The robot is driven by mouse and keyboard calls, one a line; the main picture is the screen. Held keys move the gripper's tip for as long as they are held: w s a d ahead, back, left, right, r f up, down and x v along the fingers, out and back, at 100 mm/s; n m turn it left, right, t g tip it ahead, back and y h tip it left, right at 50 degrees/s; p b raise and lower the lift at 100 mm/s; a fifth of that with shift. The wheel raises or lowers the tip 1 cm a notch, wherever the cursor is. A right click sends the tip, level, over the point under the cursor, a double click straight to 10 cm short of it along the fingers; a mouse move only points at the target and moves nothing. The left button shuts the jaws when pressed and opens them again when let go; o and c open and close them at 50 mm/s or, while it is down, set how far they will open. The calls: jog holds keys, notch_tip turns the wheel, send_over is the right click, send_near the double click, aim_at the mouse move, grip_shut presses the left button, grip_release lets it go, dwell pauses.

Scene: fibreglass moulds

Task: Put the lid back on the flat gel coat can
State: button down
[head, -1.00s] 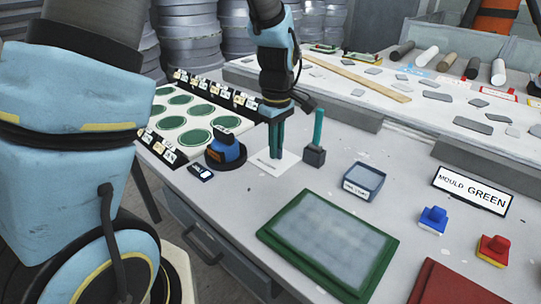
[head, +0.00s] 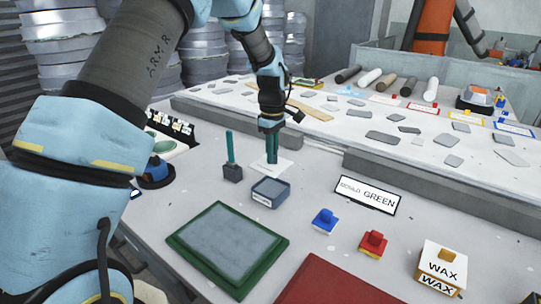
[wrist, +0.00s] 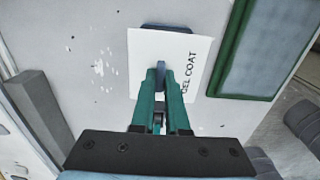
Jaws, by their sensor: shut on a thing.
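My gripper (head: 271,160) is shut on the small blue grip of a white square lid (head: 283,168). The lid reads "GEL COAT" and hangs flat below the fingers. In the wrist view, the lid (wrist: 145,55) lies under the fingertips (wrist: 160,72). The flat gel coat can (head: 270,192), a shallow blue-grey square box with a white label, stands open just in front of the lid in the head view. In the wrist view, a dark blue edge of the can (wrist: 165,26) shows past the lid, which hides the rest. The lid's height above the table is unclear.
A green tool in a grey block (head: 232,172) stands left of the can. A green-framed mould (head: 180,240) lies in front. A raised ledge (head: 330,155) runs behind.

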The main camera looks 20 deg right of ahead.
jog(key=shift+f+b, duration=1.7)
jog(key=shift+f, duration=1.55)
jog(key=shift+f, duration=0.65)
jog(key=c, duration=0.8)
grip_release()
jog(key=shift+c, duration=0.2)
jog(key=shift+o, duration=0.3)
jog(key=o, duration=0.4)
jog(key=shift+r, duration=0.15)
